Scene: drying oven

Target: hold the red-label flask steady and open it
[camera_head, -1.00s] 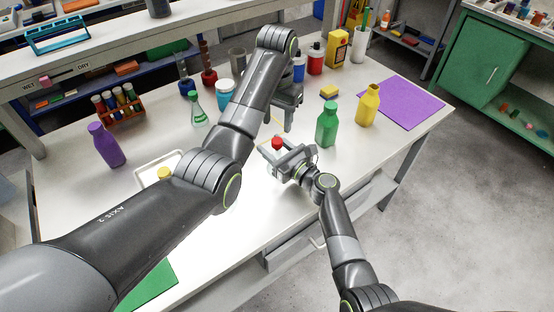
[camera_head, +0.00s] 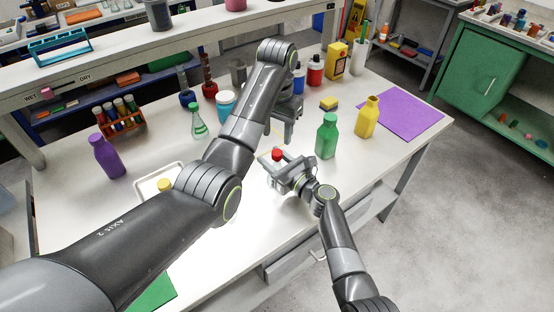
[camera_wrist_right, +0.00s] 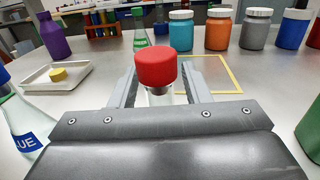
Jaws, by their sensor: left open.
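A flask with a red cap (camera_head: 277,154) stands on the table. In the right wrist view the red cap (camera_wrist_right: 155,68) is on, with a short stretch of clear neck (camera_wrist_right: 160,97) below it. The lower flask and its label are hidden. My right gripper (camera_head: 284,163) reaches around the flask, its fingers (camera_wrist_right: 160,88) on both sides of it. There are gaps beside the neck; whether the fingers touch the hidden body is unclear.
A green bottle (camera_head: 326,137) and a yellow bottle (camera_head: 367,117) stand to the right. A white tray (camera_head: 148,187) with a yellow cap (camera_head: 164,185) lies left, partly behind my left arm. A blue-label flask (camera_wrist_right: 22,128) is at the wrist view's left. A purple mat (camera_head: 402,112) is bare.

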